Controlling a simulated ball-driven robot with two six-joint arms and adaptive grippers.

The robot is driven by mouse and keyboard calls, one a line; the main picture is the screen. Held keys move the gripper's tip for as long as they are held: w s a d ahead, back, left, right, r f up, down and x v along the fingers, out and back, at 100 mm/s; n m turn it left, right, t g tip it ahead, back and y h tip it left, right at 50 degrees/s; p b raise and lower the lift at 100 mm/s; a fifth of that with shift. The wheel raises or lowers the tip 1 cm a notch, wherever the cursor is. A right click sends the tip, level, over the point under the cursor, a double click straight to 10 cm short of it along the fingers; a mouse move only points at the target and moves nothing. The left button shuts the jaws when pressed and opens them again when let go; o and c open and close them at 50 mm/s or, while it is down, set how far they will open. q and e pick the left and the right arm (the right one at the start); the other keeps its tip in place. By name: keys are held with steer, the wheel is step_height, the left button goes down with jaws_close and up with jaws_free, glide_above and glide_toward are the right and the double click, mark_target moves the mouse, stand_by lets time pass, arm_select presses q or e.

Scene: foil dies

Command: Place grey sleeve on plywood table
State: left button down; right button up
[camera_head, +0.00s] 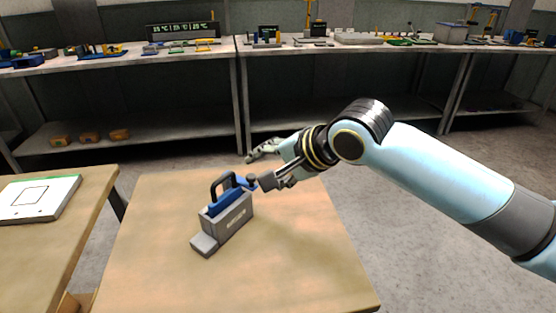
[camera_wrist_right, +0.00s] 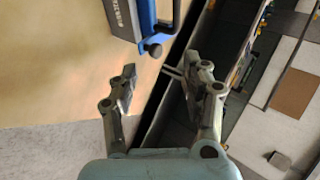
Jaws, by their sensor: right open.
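A grey sleeve (camera_head: 232,222) with a printed label stands on the plywood table (camera_head: 300,260), around a blue part (camera_head: 228,199) with a black handle (camera_head: 218,185). A low grey block (camera_head: 204,244) adjoins its near end. My right gripper (camera_head: 258,170) is open and empty at the far right end of the blue part, beside a dark knob (camera_head: 252,177). In the right wrist view, the knob (camera_wrist_right: 153,49) lies just ahead of the spread fingers (camera_wrist_right: 160,70), apart from them; the sleeve (camera_wrist_right: 122,15) is cut by the top edge. My left gripper is out of view.
A second wooden table (camera_head: 60,240) at left bears a white panel (camera_head: 38,198). Long benches (camera_head: 200,58) with many small items stand behind; orange pieces (camera_head: 90,136) lie on a lower shelf. The plywood table's right and front parts are clear.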

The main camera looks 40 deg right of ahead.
steer(key=v, duration=0.3)
steer(key=shift+s+r, duration=0.25)
stand_by(0.4)
